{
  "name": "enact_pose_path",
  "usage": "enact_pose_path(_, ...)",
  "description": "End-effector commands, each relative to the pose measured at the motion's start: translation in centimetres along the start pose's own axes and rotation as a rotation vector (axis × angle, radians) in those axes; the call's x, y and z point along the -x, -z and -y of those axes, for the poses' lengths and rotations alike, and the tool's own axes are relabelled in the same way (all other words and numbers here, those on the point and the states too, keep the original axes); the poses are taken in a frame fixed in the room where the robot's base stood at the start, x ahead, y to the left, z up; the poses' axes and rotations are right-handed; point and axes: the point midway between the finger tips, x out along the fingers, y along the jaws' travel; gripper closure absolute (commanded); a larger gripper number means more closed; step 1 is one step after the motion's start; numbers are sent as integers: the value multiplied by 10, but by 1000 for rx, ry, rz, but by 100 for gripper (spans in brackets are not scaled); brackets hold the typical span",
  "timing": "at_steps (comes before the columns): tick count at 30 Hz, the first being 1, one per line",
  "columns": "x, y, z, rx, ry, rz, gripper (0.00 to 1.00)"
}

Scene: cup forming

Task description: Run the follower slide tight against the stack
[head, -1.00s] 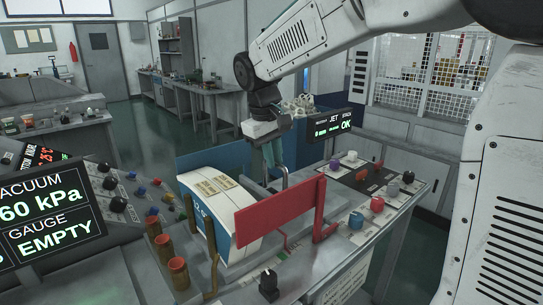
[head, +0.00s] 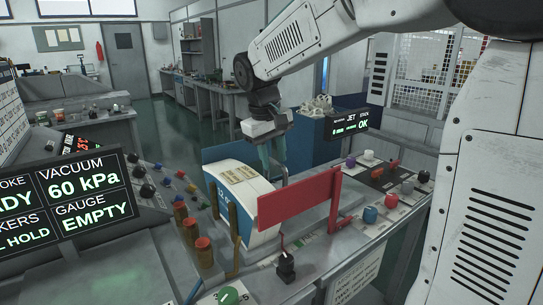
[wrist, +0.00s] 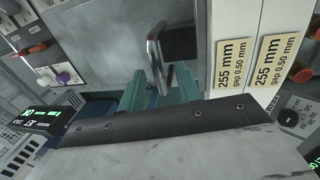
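The stack (head: 232,190) is a white curved block with a blue "12 oz" edge and cream labels on top, seen left of centre in the head view. Its labelled top (wrist: 262,40) fills the right of the wrist view. My gripper (wrist: 158,90) has two teal fingers standing apart, with a grey metal handle (wrist: 153,48) at the gap between them. I see no clear contact with the handle. In the head view my gripper (head: 274,165) hangs just behind the stack's right end. The handle probably belongs to the follower slide, whose body I cannot make out.
A red plate (head: 300,197) stands in front of the stack, on a bench with several knobs. Brown posts (head: 204,250) line the front left. A gauge screen (head: 85,200) reads 60 kPa and EMPTY. A small screen (head: 350,128) reads JET and OK.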

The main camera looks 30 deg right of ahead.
Motion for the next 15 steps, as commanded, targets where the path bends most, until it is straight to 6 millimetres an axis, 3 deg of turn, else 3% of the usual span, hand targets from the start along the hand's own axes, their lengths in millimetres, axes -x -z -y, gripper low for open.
enact_pose_path(8,6,0,-1,0,-1,-2,66)
enact_pose_path(15,45,0,0,1,-1,-3,66)
